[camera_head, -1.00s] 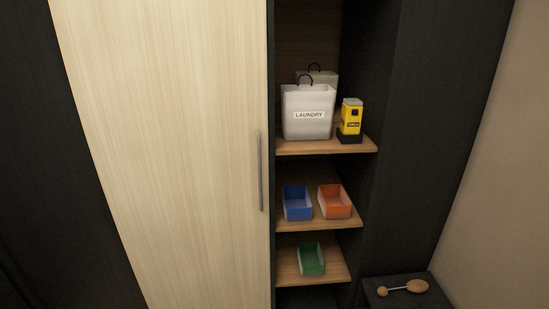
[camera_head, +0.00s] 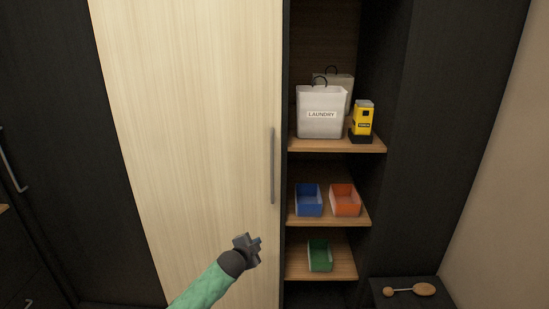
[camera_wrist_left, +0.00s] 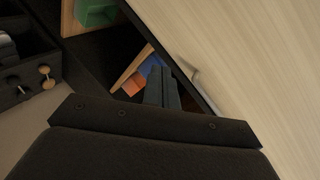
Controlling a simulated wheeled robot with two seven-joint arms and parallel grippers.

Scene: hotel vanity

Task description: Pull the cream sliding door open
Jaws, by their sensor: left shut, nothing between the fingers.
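The cream sliding door (camera_head: 195,120) fills the left middle of the head view, with open shelves to its right. Its grey vertical bar handle (camera_head: 272,165) is near the door's right edge. My left gripper (camera_head: 256,244) is shut and empty, below and a little left of the handle's lower end, apart from it. In the left wrist view the shut fingers (camera_wrist_left: 162,88) show near the middle, with the cream door (camera_wrist_left: 240,60) at the right and the handle (camera_wrist_left: 197,78) just beyond the fingers. My right gripper is not in view.
A dark panel is left of the door.

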